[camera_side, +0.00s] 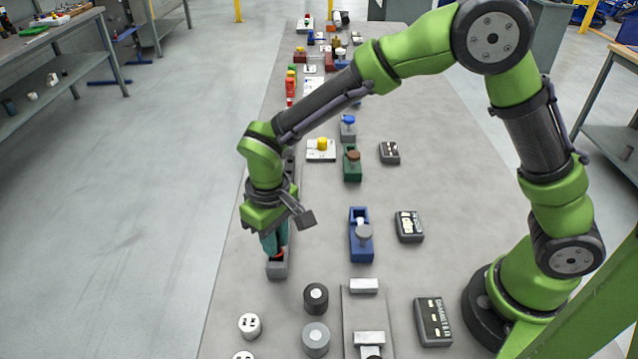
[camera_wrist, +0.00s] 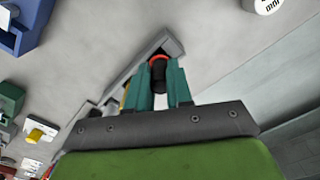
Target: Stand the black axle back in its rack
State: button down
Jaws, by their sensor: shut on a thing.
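The black axle (camera_wrist: 158,76) with an orange-red ring near its end is held between the two teal fingers of my gripper (camera_wrist: 160,88). In the side view my gripper (camera_side: 272,243) points down over the near end of a long grey rack (camera_side: 277,270). The rack also shows in the wrist view (camera_wrist: 174,46), running diagonally behind the fingers. The orange-red ring shows just below the fingertips in the side view, at the rack's near end. The fingers hide most of the axle there. I cannot tell whether its lower end touches the rack.
A blue carrier (camera_side: 359,249) stands right of the rack, with a green carrier (camera_side: 352,172) farther back. Black (camera_side: 316,297) and white (camera_side: 249,325) cylinders stand nearer the camera. Dark labelled boxes (camera_side: 409,226) line the right. The table's left edge runs close beside the rack.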

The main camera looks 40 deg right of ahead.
dwell(0.3)
jog(key=c, duration=0.9)
grip_release()
jog(key=shift+c, duration=0.2)
jog(key=shift+o, duration=0.5)
jog(key=shift+f, duration=0.1)
jog(key=o, duration=0.4)
jog(key=shift+r, duration=3.55)
jog(key=shift+f, duration=0.1)
